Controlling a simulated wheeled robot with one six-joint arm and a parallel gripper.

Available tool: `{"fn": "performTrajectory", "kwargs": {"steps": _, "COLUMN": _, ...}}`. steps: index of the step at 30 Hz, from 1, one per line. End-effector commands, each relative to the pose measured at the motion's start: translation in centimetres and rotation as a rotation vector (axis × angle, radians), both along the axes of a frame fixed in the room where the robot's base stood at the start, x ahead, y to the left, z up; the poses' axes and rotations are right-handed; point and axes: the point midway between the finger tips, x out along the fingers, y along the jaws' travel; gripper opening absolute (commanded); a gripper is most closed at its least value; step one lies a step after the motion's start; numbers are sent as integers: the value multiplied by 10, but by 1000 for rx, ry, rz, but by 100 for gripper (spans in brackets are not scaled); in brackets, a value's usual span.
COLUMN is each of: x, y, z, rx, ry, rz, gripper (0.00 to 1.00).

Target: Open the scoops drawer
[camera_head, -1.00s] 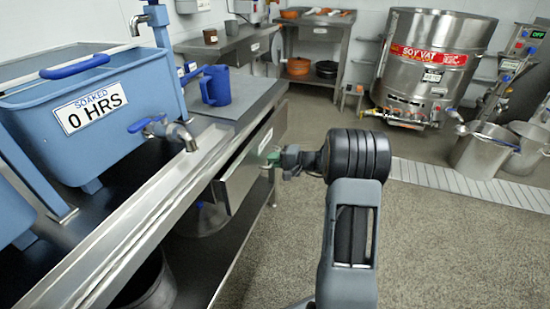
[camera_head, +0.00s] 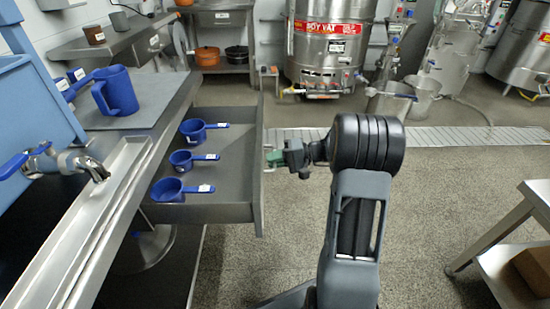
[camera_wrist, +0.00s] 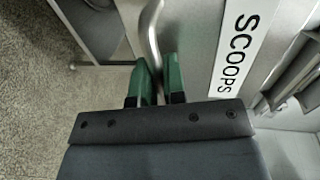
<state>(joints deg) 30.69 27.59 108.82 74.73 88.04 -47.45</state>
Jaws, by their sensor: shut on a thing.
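The scoops drawer (camera_head: 232,205) is pulled out from under the steel counter in the head view. Three blue scoops lie inside it: a far one (camera_head: 193,131), a middle one (camera_head: 182,161) and a near one (camera_head: 169,190). My gripper (camera_head: 272,160) is at the outer side of the drawer front. In the wrist view its green fingers (camera_wrist: 160,82) are shut on the curved metal drawer handle (camera_wrist: 150,30). The white SCOOPS label (camera_wrist: 238,50) is on the drawer front to the right of the fingers.
A blue jug (camera_head: 118,92) stands on the counter mat (camera_head: 150,105) above the drawer. A tap (camera_head: 85,163) is at the left. A steel table (camera_head: 525,215) stands at the right. The floor (camera_head: 440,180) between the drawer and that table is clear.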

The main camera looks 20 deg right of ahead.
Motion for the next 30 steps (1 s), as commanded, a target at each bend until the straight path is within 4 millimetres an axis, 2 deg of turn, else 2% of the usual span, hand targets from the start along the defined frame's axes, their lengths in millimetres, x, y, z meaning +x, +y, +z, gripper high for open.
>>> {"fn": "performTrajectory", "kwargs": {"steps": 16, "x": -5, "y": 1, "z": -2, "rx": 4, "ry": 7, "rz": 25, "gripper": 0}}
{"fn": "performTrajectory", "kwargs": {"steps": 17, "x": -5, "y": 1, "z": -2, "rx": 4, "ry": 7, "rz": 25, "gripper": 14}}
{"fn": "performTrajectory", "kwargs": {"steps": 23, "x": -4, "y": -1, "z": -1, "rx": 2, "ry": 6, "rz": 19, "gripper": 33}}
{"fn": "performTrajectory", "kwargs": {"steps": 30, "x": -3, "y": -2, "z": -1, "rx": 1, "ry": 3, "rz": 16, "gripper": 35}}
